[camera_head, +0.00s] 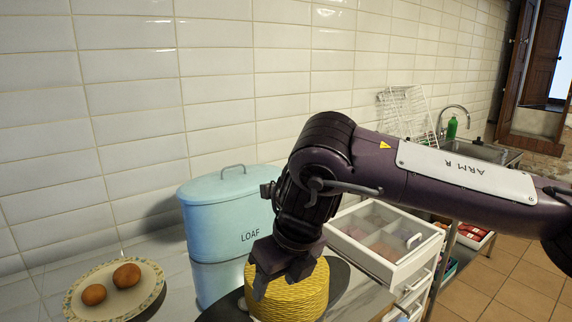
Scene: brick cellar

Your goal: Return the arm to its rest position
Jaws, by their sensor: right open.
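My right arm comes in from the right, purple and marked "ARM R". It bends down at the wrist. My right gripper (283,273) points down, open, at the top of a yellow woven-textured round object (297,303). The fingers overlap its upper edge in the picture; I cannot tell whether they touch it. My left gripper is not in view.
A blue "LOAF" bin (222,215) stands left of the gripper. A patterned plate (75,301) holds two brown round items (126,275). A white drawer unit (401,261) is on the right, with a dish rack (404,110) and sink (479,150) behind. A tiled wall closes the back.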

